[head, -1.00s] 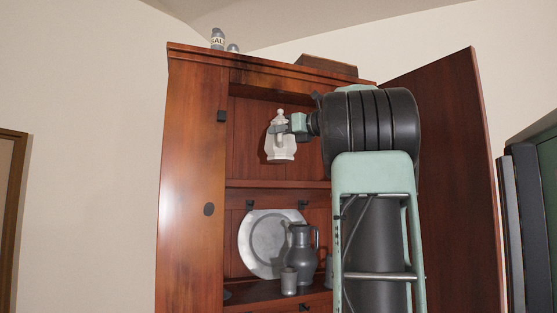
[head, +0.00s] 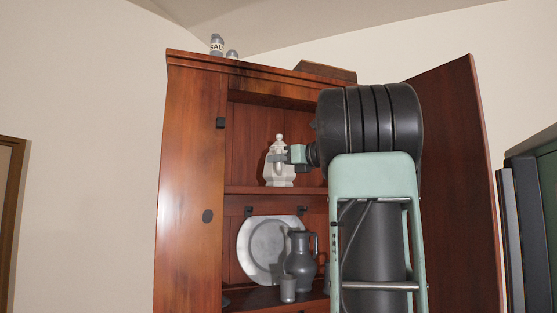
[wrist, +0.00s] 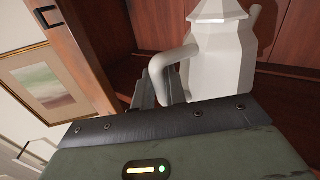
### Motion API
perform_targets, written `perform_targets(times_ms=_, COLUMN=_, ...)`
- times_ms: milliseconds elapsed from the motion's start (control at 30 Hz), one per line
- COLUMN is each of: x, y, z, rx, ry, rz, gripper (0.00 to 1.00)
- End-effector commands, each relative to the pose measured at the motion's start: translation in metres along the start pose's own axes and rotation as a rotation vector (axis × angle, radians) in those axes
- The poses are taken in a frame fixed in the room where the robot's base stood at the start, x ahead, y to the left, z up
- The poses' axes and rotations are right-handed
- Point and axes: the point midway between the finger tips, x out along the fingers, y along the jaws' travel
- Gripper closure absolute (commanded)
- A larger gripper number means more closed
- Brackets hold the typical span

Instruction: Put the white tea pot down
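The white tea pot (head: 279,168) is upright in the upper compartment of the cabinet. Its base is at the level of the upper shelf (head: 290,190), touching it or just above it; I cannot tell which. My gripper (head: 284,157) comes from the right and is at the pot's handle. In the wrist view the pot (wrist: 222,60) fills the upper right, and my gripper's dark fingers (wrist: 160,85) are around its handle. The gap between the fingers is partly hidden by the handle and the gripper body.
Below, a pewter plate (head: 262,250) leans at the back, with a pewter jug (head: 301,264) and a cup (head: 288,289) in front. The open cabinet door (head: 455,170) stands to the right of my arm. The upper shelf is free left of the pot.

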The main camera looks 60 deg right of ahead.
Motion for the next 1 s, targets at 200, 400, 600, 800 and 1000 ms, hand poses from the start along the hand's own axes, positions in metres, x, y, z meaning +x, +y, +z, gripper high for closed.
perform_targets(times_ms=200, x=0.000, y=0.000, z=-0.001, rx=0.001, ry=0.000, rz=0.000, gripper=0.65)
perform_targets(times_ms=400, x=0.000, y=0.000, z=0.002, rx=0.001, ry=0.000, rz=0.000, gripper=0.65)
perform_targets(times_ms=600, x=-0.025, y=0.000, z=-0.003, rx=-0.001, ry=-0.001, rz=-0.003, gripper=0.65)
perform_targets(times_ms=800, x=-0.068, y=0.000, z=-0.003, rx=-0.001, ry=0.000, rz=-0.003, gripper=0.65)
perform_targets(times_ms=1000, x=-0.103, y=-0.001, z=-0.001, rx=0.000, ry=0.000, rz=-0.002, gripper=0.65)
